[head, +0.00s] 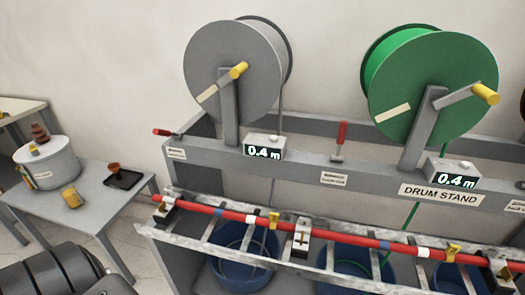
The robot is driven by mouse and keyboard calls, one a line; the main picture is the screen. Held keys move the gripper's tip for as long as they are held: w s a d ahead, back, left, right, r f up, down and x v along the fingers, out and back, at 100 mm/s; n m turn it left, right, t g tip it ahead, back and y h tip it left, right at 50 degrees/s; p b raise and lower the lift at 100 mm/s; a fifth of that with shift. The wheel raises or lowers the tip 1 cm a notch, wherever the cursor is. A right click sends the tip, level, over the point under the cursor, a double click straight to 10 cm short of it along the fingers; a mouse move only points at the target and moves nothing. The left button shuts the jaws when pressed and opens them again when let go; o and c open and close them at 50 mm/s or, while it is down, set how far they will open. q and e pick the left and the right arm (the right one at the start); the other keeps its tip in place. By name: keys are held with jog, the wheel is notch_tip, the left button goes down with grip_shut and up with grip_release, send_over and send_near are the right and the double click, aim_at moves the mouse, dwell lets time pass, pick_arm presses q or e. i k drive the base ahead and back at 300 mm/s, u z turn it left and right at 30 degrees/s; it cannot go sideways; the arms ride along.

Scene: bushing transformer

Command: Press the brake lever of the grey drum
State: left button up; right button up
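The grey drum (232,72) is mounted on the drum stand (305,157) at the upper left centre, with a yellow-ended crank on its face. A red-handled lever (165,132) lies nearly flat on the stand to its left, above a small label. A second red-handled lever (342,134) stands upright between the grey drum and the green drum (425,85). The labels are too small to read, so I cannot tell for certain which lever belongs to the grey drum. Part of my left arm shows at the bottom left; neither gripper is in view.
Two displays (264,149) (455,175) read 0.4 m. A red cable (340,236) runs across a metal rack in front of the stand, above blue tubs (240,262). A grey table (110,200) at left holds a pot (48,168), a yellow cup and a dark tray.

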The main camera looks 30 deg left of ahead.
aim_at(156, 132)
jog(key=u, duration=1.8)
jog(key=k, duration=0.5)
jog(key=u, duration=0.8)
jog(key=i, duration=0.9)
jog(key=z, duration=1.95)
